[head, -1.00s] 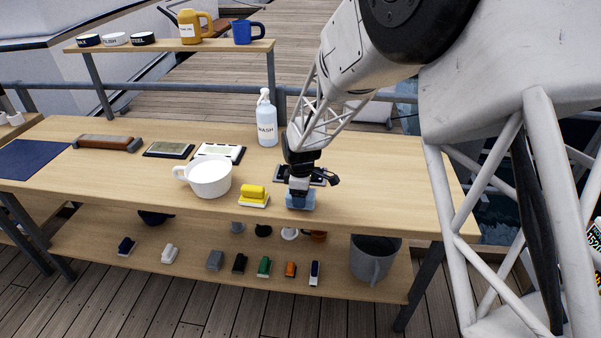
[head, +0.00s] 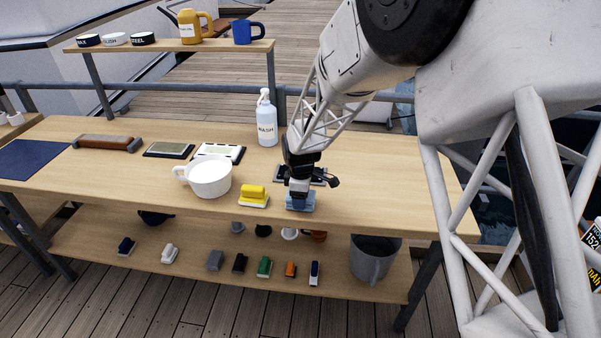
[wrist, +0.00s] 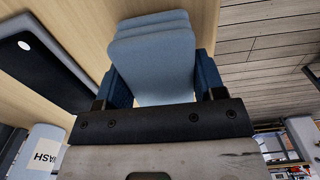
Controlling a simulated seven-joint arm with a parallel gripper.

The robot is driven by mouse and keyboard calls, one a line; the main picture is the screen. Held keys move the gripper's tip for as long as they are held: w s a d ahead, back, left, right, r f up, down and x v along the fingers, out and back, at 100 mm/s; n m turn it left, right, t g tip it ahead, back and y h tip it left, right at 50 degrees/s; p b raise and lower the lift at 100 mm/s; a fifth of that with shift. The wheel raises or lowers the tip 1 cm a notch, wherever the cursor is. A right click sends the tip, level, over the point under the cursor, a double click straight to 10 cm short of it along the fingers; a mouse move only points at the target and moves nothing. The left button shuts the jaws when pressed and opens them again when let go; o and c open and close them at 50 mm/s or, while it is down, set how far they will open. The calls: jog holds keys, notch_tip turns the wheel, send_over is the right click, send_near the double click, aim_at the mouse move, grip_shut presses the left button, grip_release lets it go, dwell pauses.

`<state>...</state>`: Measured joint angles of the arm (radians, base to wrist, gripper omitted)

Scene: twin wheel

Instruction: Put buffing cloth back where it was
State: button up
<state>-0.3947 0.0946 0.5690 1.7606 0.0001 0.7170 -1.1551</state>
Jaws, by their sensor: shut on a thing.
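The buffing cloth appears to be the folded light-blue block (head: 300,202) at the front edge of the wooden table. My gripper (head: 299,192) comes down on it from above and is shut on it. In the wrist view the blue layered cloth (wrist: 155,60) sits between the two dark-blue finger pads of my gripper (wrist: 160,85). It is at or just over the tabletop; I cannot tell whether it touches.
A dark tray (head: 318,176) lies behind my gripper, and a wash bottle (head: 266,120) farther back. The tabletop (head: 390,190) to the right is clear. A lower shelf holds several small blocks.

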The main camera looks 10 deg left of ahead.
jog(key=shift+f, duration=0.1)
jog(key=o, duration=1.1)
jog(key=shift+r, duration=3.9)
